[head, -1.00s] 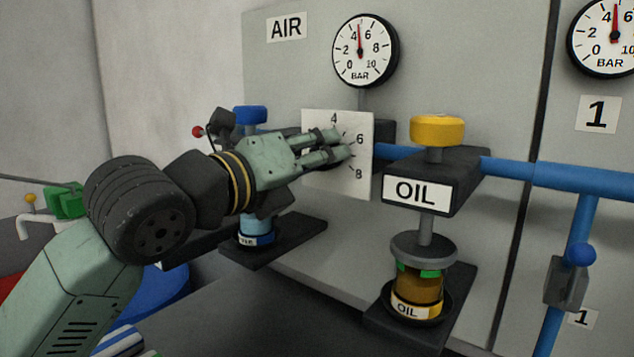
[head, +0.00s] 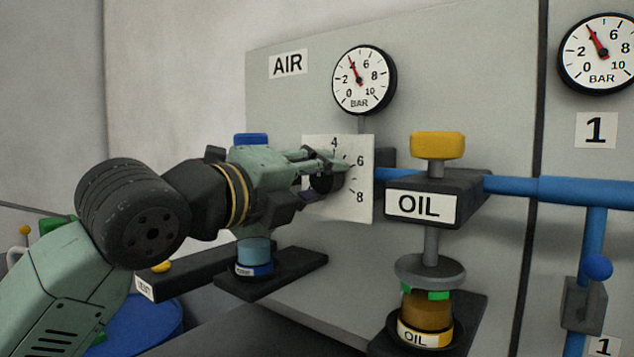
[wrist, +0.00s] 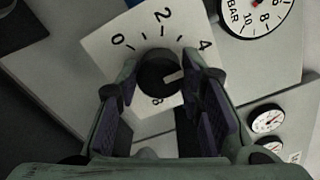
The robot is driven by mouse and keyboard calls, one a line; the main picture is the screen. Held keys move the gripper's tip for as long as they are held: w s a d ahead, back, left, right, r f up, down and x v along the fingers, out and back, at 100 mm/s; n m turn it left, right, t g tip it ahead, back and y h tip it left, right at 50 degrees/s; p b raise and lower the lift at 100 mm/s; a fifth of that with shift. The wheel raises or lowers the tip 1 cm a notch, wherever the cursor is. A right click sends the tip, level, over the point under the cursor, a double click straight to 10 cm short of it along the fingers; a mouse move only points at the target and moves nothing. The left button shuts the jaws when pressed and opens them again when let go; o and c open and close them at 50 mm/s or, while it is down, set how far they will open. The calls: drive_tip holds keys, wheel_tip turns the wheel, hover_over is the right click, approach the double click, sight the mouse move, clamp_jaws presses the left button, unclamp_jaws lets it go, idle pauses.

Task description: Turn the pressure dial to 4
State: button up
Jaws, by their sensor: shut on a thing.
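The pressure dial is a black round knob (wrist: 158,72) on a white numbered plate (head: 365,185). In the wrist view its pale mark points right and slightly up, towards the side of the 4; a finger hides what lies beyond it. My gripper (head: 335,172) is shut on the knob, with one finger on each side of it in the wrist view (wrist: 160,90). The AIR gauge (head: 364,80) stands above the plate. Its red needle points up and left, at about 4.
A yellow-topped OIL unit (head: 437,145) stands just right of the plate, with a blue pipe (head: 580,190) running right. A second gauge (head: 600,53) at top right also reads about 4. A blue knob (head: 250,139) is behind my gripper.

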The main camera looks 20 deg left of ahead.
drive_tip(key=o, duration=1.2)
drive_tip(key=shift+s, duration=0.1)
drive_tip(key=v, duration=1.2)
